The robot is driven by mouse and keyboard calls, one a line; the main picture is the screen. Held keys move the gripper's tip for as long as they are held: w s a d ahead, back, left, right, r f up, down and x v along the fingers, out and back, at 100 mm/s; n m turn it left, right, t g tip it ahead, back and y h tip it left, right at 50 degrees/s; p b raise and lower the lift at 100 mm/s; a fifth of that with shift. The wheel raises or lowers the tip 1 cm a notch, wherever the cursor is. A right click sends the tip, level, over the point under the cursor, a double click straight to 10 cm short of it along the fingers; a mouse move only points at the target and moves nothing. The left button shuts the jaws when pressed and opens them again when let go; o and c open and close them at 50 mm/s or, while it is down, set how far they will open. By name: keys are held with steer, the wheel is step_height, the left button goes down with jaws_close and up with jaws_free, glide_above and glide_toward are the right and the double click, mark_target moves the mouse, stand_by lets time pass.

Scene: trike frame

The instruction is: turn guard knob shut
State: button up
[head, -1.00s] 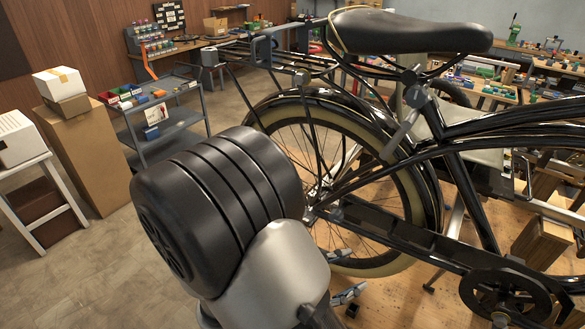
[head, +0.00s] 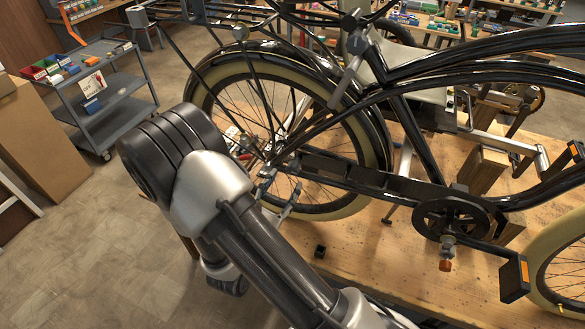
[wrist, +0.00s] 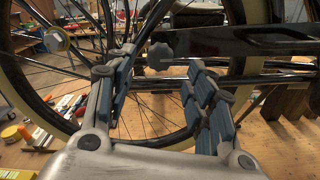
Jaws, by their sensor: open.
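The guard knob (wrist: 160,55) is a small grey lobed knob at the end of the dark chain guard (wrist: 235,44) in the wrist view. The chain guard (head: 350,174) also shows in the head view, running from near the rear hub to the crank; I cannot make out the knob clearly there. My gripper (wrist: 163,76) is open, its blue-padded fingers on either side of the knob's place in the picture. The knob shows between them, seemingly beyond the tips, and I see no contact. In the head view my gripper (head: 280,192) is small beside the rear wheel, partly behind my arm.
The rear wheel (head: 345,207) and its spokes lie close around my gripper. The crank (head: 452,217) and pedal (head: 515,278) are to the right. The wooden bench top (head: 370,255) below is mostly clear, with a small black block (head: 320,251). A grey cart (head: 110,115) stands left.

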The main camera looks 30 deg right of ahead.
mark_target(291, 172)
steer(key=x, duration=0.7)
steer(key=shift+c, duration=0.5)
steer(key=c, duration=1)
